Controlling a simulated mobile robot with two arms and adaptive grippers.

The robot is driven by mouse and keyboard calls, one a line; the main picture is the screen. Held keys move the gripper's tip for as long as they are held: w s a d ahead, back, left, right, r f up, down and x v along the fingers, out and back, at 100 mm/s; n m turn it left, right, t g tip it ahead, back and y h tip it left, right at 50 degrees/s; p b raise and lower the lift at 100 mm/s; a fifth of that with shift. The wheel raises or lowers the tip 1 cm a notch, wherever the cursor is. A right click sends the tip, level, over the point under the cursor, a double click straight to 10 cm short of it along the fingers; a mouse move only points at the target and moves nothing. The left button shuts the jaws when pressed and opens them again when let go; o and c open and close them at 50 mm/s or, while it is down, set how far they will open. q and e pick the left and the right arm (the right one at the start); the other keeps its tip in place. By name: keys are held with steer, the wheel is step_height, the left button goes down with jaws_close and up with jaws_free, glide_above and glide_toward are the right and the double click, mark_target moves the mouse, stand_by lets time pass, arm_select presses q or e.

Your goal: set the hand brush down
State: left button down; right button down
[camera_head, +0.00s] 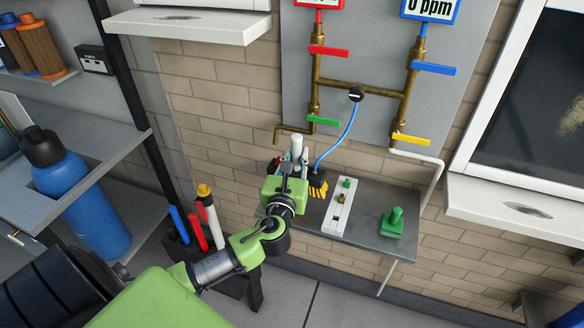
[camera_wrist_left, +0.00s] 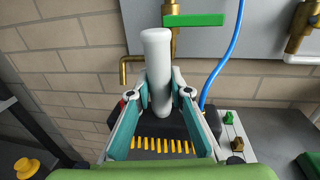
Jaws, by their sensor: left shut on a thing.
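The hand brush has a white handle (camera_head: 296,147), a black head and yellow bristles (camera_head: 318,190). My left gripper (camera_head: 292,165) is shut on the handle, above the left part of the grey wall shelf (camera_head: 372,226). In the left wrist view the white handle (camera_wrist_left: 157,55) stands nearly upright between the teal fingers of the gripper (camera_wrist_left: 161,98), with the yellow bristles (camera_wrist_left: 165,145) low between them. The gripper hides part of the brush in the head view. I cannot tell whether the brush touches the shelf. My right gripper is not in view.
A white block (camera_head: 338,214) with small green and brass parts and a green stamp-like thing (camera_head: 393,222) stand on the shelf to the right. Brass pipes with coloured valve handles (camera_head: 330,50) and a blue hose (camera_head: 340,138) are on the wall behind. A dark holder (camera_head: 180,250) is at the left.

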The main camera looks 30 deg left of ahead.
arm_select(q)
steer(key=shift+w+a+f, duration=0.45)
steer(key=shift+a+f, duration=0.25)
steer(key=f, duration=0.3)
steer(key=shift+w+a+f+b, duration=0.15)
steer(key=shift+a+f+b, duration=0.15)
steer(key=shift+a+f, duration=0.05)
steer(key=shift+f, duration=0.1)
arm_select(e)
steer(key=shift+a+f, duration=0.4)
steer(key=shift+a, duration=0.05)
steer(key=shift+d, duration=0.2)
arm_select(q)
steer(key=c, duration=2.2)
jaws_free()
steer(key=shift+f, duration=0.25)
steer(key=o, duration=0.4)
steer(key=shift+c, duration=0.2)
steer(key=shift+d, duration=0.1)
steer(key=shift+r, duration=0.15)
